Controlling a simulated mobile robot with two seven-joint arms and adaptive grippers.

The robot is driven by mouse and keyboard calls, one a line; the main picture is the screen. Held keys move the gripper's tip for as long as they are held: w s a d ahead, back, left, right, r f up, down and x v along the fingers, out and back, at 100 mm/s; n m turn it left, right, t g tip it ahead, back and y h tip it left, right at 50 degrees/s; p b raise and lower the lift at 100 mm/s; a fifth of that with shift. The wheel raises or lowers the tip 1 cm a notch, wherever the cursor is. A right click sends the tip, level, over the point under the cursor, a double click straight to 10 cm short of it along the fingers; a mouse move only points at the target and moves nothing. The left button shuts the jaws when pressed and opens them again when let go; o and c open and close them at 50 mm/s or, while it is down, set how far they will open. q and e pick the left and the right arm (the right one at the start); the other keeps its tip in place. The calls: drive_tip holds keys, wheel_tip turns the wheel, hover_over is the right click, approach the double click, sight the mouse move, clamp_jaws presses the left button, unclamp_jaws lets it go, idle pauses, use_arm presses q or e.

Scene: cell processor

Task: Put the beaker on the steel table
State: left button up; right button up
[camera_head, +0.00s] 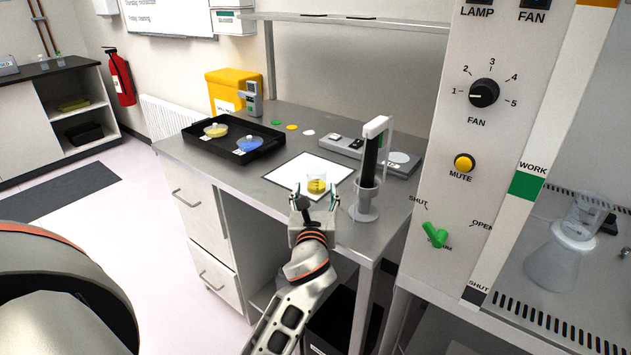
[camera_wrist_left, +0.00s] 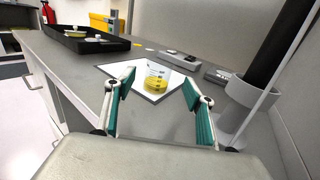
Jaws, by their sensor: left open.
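A small clear beaker (camera_head: 316,183) with yellow liquid stands upright on a white square mat (camera_head: 290,177) on the steel table (camera_head: 250,184). The beaker shows in the left wrist view (camera_wrist_left: 157,79) between and beyond the fingers. My left gripper (camera_head: 308,203) is at the table's front edge, just in front of the beaker. Its teal fingers (camera_wrist_left: 158,101) are spread apart with nothing between them, and they do not appear to touch the beaker. The right gripper is not in view.
Right of the beaker stands a grey holder (camera_head: 365,205) with a tall black object. A black tray (camera_head: 265,150) with yellow and blue dishes lies at left. A control panel (camera_head: 485,135) and a cabinet with a flask (camera_head: 560,258) are at right. Bare steel lies around the mat.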

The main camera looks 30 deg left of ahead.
use_arm(q)
drive_tip(key=v, duration=0.4)
drive_tip(key=shift+s+d, duration=0.2)
drive_tip(key=shift+s, duration=0.15)
